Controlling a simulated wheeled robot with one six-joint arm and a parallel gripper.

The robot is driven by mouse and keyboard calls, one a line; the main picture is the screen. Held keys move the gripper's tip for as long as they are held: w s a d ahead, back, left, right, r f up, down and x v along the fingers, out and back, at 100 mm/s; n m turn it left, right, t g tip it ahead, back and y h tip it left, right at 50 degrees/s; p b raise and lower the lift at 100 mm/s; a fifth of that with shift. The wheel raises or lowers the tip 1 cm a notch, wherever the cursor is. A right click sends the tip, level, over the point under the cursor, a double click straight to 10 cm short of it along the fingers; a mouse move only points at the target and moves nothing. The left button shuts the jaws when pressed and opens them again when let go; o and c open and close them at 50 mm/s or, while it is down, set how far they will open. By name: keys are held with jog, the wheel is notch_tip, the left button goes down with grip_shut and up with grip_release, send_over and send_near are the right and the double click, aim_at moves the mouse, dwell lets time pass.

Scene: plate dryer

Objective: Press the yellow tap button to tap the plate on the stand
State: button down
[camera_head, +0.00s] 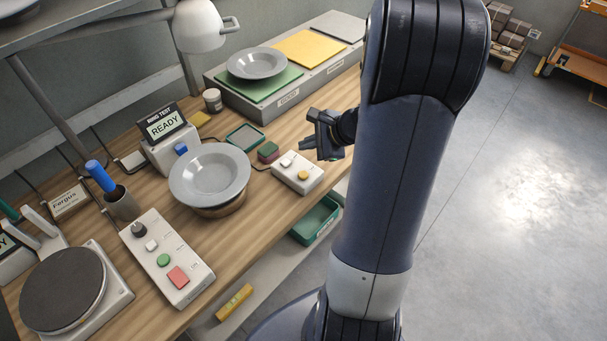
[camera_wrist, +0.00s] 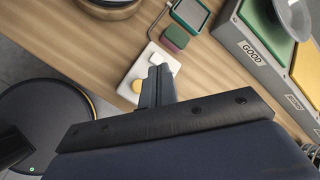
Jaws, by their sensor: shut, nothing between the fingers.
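The yellow tap button (camera_head: 303,175) sits on a small white control box (camera_head: 289,184) near the table's right edge, beside a white button (camera_head: 286,162). In the wrist view the yellow button (camera_wrist: 138,86) shows just left of my fingers. A grey plate (camera_head: 236,181) rests on a round wooden stand (camera_head: 222,209) left of the box. A display behind it (camera_head: 165,124) reads "RING TEST READY". My gripper (camera_head: 306,142) is shut and empty, above and behind the box; its closed fingers also show in the wrist view (camera_wrist: 159,72). I cannot tell their exact height over the box.
A red and green block (camera_head: 268,152) and a green-rimmed tray (camera_head: 245,137) lie close behind the box. A long grey bench with coloured pads (camera_head: 272,110) holds another plate (camera_head: 257,64). A control panel (camera_head: 167,257) and a turntable (camera_head: 64,290) stand at front left.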

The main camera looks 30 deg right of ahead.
aim_at(307, 175)
notch_tip(307, 175, down, 8)
jog(key=b, duration=0.6)
jog(key=shift+f+b, duration=0.15)
jog(key=shift+b, duration=0.2)
jog(key=shift+f, duration=0.15)
dwell(1.4)
jog(key=shift+f+b, duration=0.25)
jog(key=shift+b, duration=0.25)
jog(key=shift+f+b, duration=0.45)
jog(key=shift+b, duration=0.05)
dwell(0.4)
jog(key=shift+r, duration=0.15)
jog(key=shift+r+p, duration=0.65)
jog(key=shift+r, duration=0.1)
notch_tip(307, 175, up, 5)
jog(key=p, duration=0.4)
